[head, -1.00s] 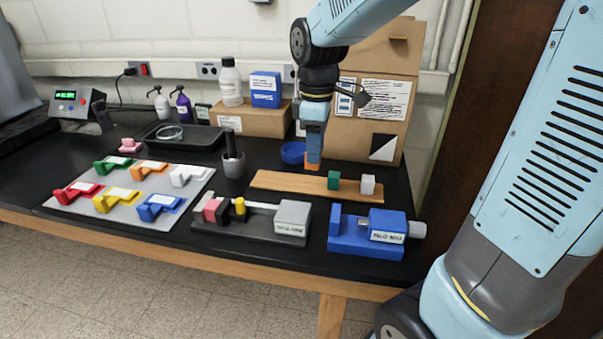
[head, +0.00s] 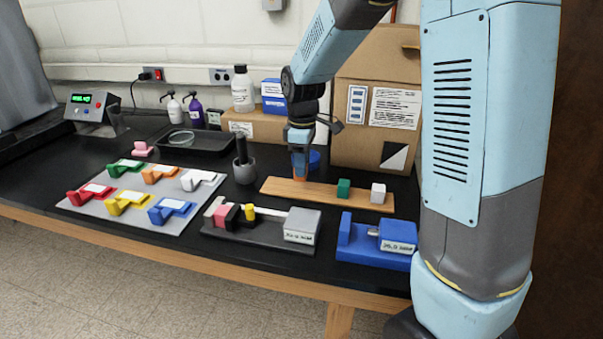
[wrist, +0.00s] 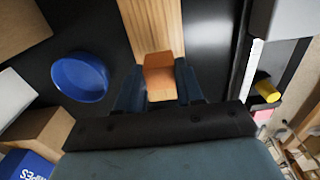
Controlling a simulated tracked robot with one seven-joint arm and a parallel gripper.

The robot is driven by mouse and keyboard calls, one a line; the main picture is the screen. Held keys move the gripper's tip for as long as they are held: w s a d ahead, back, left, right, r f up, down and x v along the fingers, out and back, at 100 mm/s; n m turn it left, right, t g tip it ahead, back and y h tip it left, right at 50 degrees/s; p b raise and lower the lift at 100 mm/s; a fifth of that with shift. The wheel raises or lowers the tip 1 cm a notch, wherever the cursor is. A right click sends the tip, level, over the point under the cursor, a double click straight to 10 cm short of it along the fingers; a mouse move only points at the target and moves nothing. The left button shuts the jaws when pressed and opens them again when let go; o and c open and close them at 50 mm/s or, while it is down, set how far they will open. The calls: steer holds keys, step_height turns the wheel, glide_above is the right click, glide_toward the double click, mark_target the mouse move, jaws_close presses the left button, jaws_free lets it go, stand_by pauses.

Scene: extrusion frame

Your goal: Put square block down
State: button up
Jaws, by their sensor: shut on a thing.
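My gripper (head: 299,172) is shut on an orange square block (wrist: 162,75), which sits between the two fingers in the wrist view. In the head view only the lower edge of the block (head: 300,179) shows under the fingers. The block is at the left part of the long wooden board (head: 327,195), close to its surface; I cannot tell whether it touches. The board also shows under the block in the wrist view (wrist: 153,25). A green block (head: 343,188) and a white block (head: 378,193) stand on the board's right half.
A blue bowl (wrist: 80,77) is close beside the gripper. A grey mortar with dark pestle (head: 244,170) stands left of the board. A grey vise (head: 302,225) and a blue vise (head: 395,238) are in front. A cardboard box (head: 375,125) stands behind.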

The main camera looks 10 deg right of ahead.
steer(key=shift+w+f, duration=0.2)
steer(key=shift+f, duration=1.6)
steer(key=o, duration=1.1)
steer(key=shift+f, duration=0.1)
